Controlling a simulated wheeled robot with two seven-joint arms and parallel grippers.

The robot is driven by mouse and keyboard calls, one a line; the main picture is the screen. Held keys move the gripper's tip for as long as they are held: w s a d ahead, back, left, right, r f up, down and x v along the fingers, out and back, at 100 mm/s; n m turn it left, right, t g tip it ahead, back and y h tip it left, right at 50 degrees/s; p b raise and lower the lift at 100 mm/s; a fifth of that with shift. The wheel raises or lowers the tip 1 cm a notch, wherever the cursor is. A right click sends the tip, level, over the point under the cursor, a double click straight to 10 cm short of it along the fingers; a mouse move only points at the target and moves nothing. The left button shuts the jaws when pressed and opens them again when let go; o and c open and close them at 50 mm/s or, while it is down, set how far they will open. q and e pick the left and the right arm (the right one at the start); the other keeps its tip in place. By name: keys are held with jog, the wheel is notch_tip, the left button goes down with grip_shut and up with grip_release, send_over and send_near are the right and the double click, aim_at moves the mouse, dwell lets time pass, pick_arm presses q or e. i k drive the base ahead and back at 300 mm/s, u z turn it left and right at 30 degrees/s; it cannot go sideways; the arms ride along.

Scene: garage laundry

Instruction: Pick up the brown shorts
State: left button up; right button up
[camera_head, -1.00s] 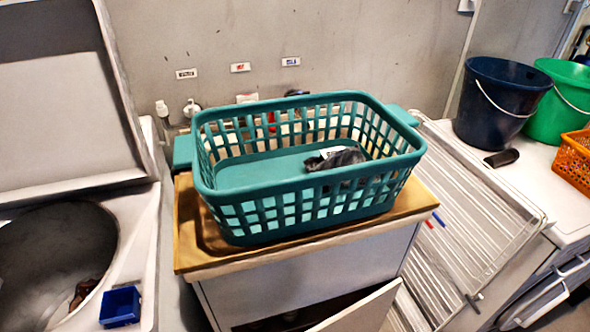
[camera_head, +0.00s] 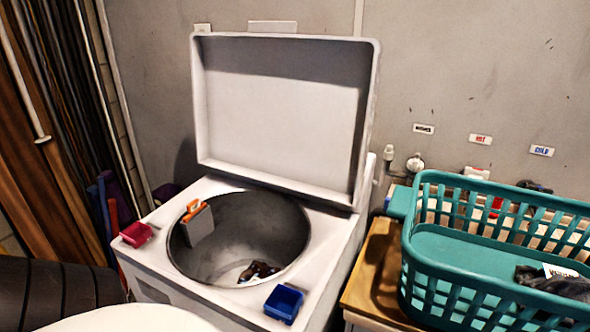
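A small crumpled dark brown cloth (camera_head: 258,271), which looks like the brown shorts, lies at the bottom of the round metal drum (camera_head: 225,245) of an open top-loading washer. It has some whitish patches, and its full shape cannot be made out. The washer's white lid (camera_head: 283,115) stands raised behind the opening. Neither of my grippers can be seen in the head view.
An orange-topped grey piece (camera_head: 197,222) hangs at the drum's left rim. A teal basket (camera_head: 450,290) with dark grey cloth (camera_head: 556,283) stands on a wooden top at right.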

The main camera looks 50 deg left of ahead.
aim_at(257, 271)
jog(key=z, duration=1.95)
jog(key=k, duration=1.55)
jog(key=u, duration=1.4)
